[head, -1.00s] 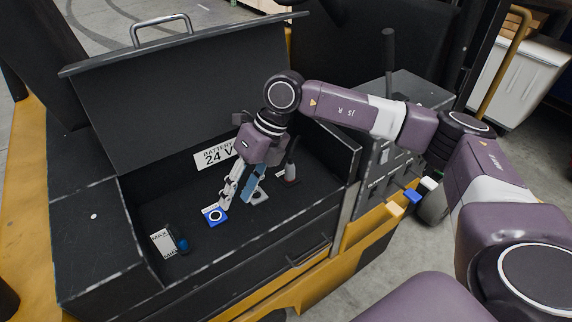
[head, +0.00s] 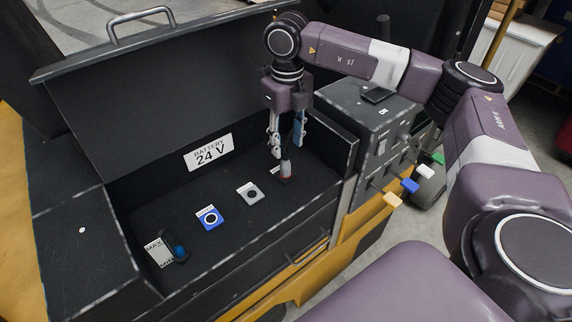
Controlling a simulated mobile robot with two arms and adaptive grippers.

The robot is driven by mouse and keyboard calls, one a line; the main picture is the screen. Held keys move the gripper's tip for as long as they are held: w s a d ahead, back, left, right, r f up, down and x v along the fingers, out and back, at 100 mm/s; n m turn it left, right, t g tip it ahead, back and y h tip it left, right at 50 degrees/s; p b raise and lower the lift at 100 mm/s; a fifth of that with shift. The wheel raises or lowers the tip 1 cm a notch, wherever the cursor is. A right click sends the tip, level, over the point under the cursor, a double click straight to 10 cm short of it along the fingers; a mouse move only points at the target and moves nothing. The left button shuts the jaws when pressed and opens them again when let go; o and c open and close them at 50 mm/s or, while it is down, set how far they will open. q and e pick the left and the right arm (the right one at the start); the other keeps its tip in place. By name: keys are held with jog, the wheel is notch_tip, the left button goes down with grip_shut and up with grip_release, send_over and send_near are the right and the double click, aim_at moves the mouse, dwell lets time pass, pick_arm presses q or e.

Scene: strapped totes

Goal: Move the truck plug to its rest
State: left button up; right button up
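The fingers look apart, and I cannot see contact. My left gripper is out of view.
The raised lid (head: 170,100) stands behind the box. A "BATTERY 24 V" label (head: 208,152) is on the back wall. A dark piece with a blue spot (head: 180,250) is beside a MAX/MIN label (head: 158,253).

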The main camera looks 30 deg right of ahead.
aim_at(285, 159)
jog(key=shift+w+a+f+b, duration=0.1)
jog(key=shift+w+f+b, duration=0.2)
jog(key=shift+f, duration=0.3)
jog(key=shift+w+f+b, duration=0.15)
jog(key=shift+f+b, duration=0.15)
jog(key=shift+f, duration=0.3)
notch_tip(285, 159, down, 3)
jog(key=shift+s+f+b, duration=0.15)
jog(key=shift+f+b, duration=0.05)
jog(key=shift+b, duration=0.9)
notch_tip(285, 159, down, 3)
jog(key=shift+f+b, duration=0.15)
jog(key=shift+b, duration=1.05)
jog(key=shift+f, duration=0.2)
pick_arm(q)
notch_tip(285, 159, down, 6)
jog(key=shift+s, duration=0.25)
pick_arm(e)
jog(key=shift+r, duration=0.1)
pick_arm(q)
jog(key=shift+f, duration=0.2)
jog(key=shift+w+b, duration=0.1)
jog(key=shift+b, duration=0.2)
pick_arm(e)
jog(key=shift+c, duration=0.6)
